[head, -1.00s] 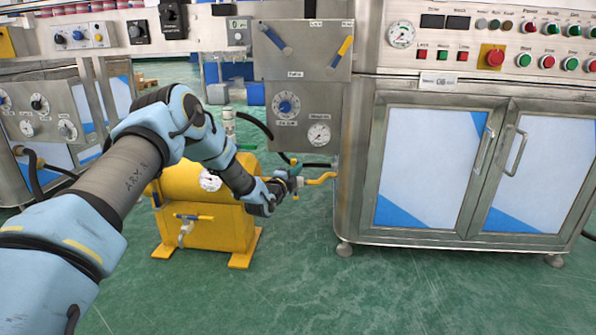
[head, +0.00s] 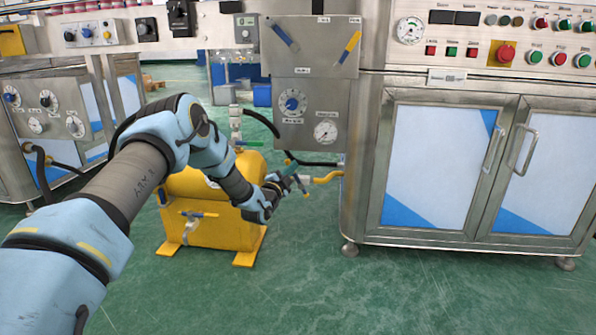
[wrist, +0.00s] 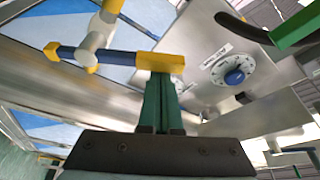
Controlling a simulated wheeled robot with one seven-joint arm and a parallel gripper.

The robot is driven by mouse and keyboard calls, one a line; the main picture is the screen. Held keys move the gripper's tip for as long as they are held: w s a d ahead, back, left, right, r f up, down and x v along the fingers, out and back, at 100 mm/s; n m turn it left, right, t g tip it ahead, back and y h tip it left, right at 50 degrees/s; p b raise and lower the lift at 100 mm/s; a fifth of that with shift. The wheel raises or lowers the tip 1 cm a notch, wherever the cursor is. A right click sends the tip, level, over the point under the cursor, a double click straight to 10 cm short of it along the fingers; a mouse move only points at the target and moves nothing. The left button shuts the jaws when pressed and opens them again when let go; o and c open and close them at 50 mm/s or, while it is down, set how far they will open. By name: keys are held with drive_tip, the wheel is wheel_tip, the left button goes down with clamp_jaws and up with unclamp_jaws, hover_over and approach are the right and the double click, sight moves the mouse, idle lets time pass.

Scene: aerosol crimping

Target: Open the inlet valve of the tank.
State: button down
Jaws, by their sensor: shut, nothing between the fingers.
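The yellow tank (head: 222,228) stands on the floor left of the steel cabinet. On its right side, a valve (head: 303,184) joins a yellow pipe by the cabinet; which valve is the inlet is not labelled in view. My gripper (head: 292,168) is beside this valve. In the wrist view my green fingers (wrist: 160,104) are shut and empty. Their tips are at the yellow end of a blue-and-yellow valve handle (wrist: 75,53), seemingly against it; contact is hard to confirm. The handle crosses a pale valve body (wrist: 97,35). The fingers hide part of the background.
A valve with a green handle (head: 248,144) sits on top of the tank, with a black hose (head: 262,122) nearby. Another handled valve (head: 192,216) is on the tank's front. The steel cabinet (head: 360,210) is close on the right. The green floor in front is clear.

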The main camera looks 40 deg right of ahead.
drive_tip(key=w+a+f+n+t+y+b, duration=0.1)
drive_tip(key=w+a+f+n+t+b, duration=0.1)
drive_tip(key=n, duration=0.5)
drive_tip(key=w+a+f+n+t+y+b, duration=0.1)
drive_tip(key=w+a+f+n+t+b, duration=0.1)
drive_tip(key=n, duration=0.5)
drive_tip(key=shift+f+t, duration=0.7)
drive_tip(key=shift+f, duration=0.65)
wheel_tip(320, 180, up, 4)
drive_tip(key=p, duration=0.2)
drive_tip(key=p+v, duration=0.3)
drive_tip(key=v, duration=0.7)
drive_tip(key=shift+s, duration=0.2)
drive_tip(key=shift+f, duration=0.1)
